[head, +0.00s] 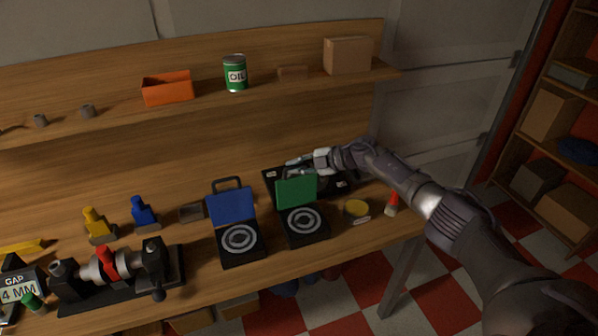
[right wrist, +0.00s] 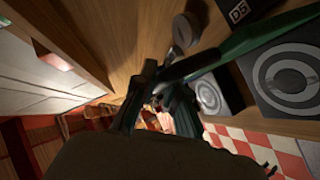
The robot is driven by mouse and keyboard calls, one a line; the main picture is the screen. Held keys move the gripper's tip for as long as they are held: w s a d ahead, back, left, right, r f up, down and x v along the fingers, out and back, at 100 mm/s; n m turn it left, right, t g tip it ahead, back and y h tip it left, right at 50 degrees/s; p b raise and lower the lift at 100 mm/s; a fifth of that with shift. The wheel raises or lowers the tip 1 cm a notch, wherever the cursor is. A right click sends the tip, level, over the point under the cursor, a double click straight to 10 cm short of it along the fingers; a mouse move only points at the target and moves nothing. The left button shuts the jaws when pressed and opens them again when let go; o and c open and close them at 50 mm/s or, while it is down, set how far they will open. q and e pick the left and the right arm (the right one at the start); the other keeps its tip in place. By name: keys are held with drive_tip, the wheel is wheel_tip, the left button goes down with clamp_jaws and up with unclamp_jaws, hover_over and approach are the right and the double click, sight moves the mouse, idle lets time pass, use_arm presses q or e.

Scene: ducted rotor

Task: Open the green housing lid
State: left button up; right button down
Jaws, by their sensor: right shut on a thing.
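The green housing lid (head: 296,191) stands raised, roughly upright, at the back of its black housing base (head: 305,238). A round disc with pale rings shows in the open base. My right gripper (head: 293,168) reaches in from the right and is shut at the lid's top edge. In the right wrist view the lid is a dark green strip (right wrist: 238,45) running from the fingers to the upper right. My left gripper is not in view.
A blue-lidded housing (head: 233,208) stands open just left. A dark case (head: 339,187) lies behind. The shelf above holds an oil can (head: 236,74) and an orange bin (head: 168,89).

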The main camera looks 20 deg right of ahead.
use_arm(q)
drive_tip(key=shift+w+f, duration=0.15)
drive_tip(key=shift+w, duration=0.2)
use_arm(e)
drive_tip(key=shift+w+a, duration=0.35)
drive_tip(key=shift+w, duration=0.25)
drive_tip(key=c, duration=1.2)
unclamp_jaws()
drive_tip(key=shift+f, duration=0.1)
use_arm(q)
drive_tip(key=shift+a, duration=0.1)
use_arm(e)
drive_tip(key=v, duration=1.2)
drive_tip(key=shift+d, duration=0.2)
drive_tip(key=shift+w, duration=0.2)
